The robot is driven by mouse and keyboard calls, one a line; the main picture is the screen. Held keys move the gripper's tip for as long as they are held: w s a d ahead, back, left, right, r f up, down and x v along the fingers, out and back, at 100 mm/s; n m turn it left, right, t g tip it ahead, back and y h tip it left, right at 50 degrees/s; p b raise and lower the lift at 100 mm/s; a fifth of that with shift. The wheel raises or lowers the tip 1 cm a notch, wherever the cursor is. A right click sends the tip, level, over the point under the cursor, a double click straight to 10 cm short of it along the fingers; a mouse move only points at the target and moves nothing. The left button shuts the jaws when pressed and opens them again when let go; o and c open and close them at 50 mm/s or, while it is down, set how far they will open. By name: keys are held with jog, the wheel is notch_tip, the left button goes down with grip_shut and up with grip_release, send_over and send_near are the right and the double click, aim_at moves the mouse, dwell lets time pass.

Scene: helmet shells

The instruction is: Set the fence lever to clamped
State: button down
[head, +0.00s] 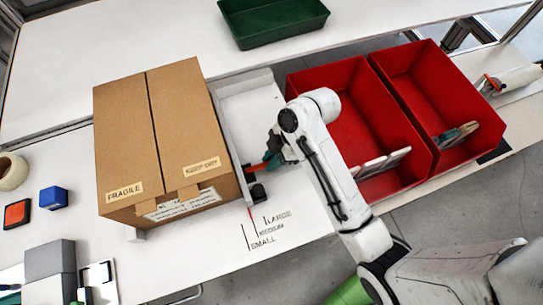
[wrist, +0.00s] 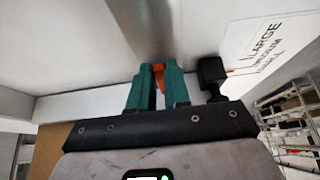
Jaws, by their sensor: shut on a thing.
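The fence lever (head: 252,168) is a small red-orange handle beside the right side of the cardboard box. In the wrist view the lever (wrist: 159,72) shows orange between my two green fingers. My gripper (head: 268,163) is shut on it, and the fingers hide much of the handle, so I cannot tell its exact setting. The fence (head: 226,125) looks like a narrow grey rail along the box's right side. A black knob (head: 258,192) sits just in front of the lever; it also shows in the wrist view (wrist: 212,72), right of my fingers.
The cardboard box (head: 165,130) stands close left of the fence. Two red bins (head: 325,75) lie right of my arm, with items inside. A size scale reading large, medium, small (head: 265,228) is on the white table in front. A green tray (head: 270,38) is at the back.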

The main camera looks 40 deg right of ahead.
jog(key=shift+f, duration=0.1)
jog(key=c, duration=1.1)
grip_release()
jog(key=shift+p+v, duration=2.35)
jog(key=shift+v, duration=3.1)
